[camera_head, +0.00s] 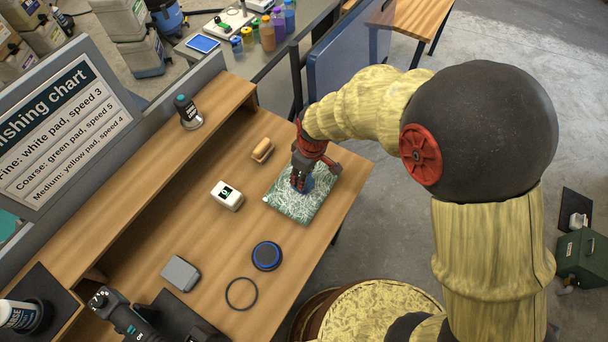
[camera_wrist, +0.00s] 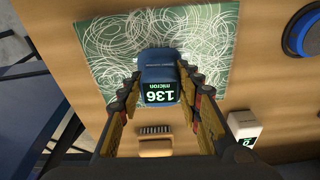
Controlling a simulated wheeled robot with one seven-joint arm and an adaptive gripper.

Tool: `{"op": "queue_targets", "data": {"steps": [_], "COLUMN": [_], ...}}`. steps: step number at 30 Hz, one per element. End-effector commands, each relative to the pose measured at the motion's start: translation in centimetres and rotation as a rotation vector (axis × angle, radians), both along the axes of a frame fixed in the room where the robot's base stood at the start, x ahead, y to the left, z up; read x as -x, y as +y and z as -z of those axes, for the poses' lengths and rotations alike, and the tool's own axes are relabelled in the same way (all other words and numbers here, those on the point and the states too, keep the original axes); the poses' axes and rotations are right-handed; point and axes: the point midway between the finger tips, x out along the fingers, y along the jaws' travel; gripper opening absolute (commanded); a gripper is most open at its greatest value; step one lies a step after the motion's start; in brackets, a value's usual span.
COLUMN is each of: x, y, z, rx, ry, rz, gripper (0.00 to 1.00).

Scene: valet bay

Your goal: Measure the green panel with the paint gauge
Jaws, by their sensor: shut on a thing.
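The green panel (camera_head: 286,207) lies flat on the wooden bench, covered in white swirling scratches; it also shows in the wrist view (camera_wrist: 108,50). My gripper (camera_head: 303,182) is over the panel's upper part in the head view, pointing down. It is shut on a blue paint gauge (camera_wrist: 158,70), with a finger on either side. The gauge's dark display reads "136 micron", upside down in the wrist view. The gauge is at the panel's edge area in that view; whether it touches the surface is hard to tell. In the head view the fingers mostly hide it.
A white device with a dark display (camera_head: 227,196) and a wooden-backed brush (camera_head: 262,150) lie near the panel. A blue-ringed black disc (camera_head: 267,256), a grey block (camera_head: 180,273) and a black ring (camera_head: 241,293) lie further down the bench. A bottle (camera_head: 188,112) stands on the shelf.

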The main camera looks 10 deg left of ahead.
Motion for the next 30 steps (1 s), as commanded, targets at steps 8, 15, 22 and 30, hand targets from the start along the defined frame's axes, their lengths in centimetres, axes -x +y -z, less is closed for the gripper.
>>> {"op": "queue_targets", "data": {"steps": [8, 15, 22, 30], "x": [0.1, 0.1, 0.1, 0.0], "y": [0.0, -0.1, 0.0, 0.0], "z": [0.2, -0.1, -1.7, -3.8], "rx": [0.001, 0.002, 0.001, 0.0], "ry": [0.002, 0.003, 0.002, 0.0], "rz": [0.0, 0.0, 0.0, 0.0], "gripper": [0.08, 0.08, 0.08, 0.08]}}
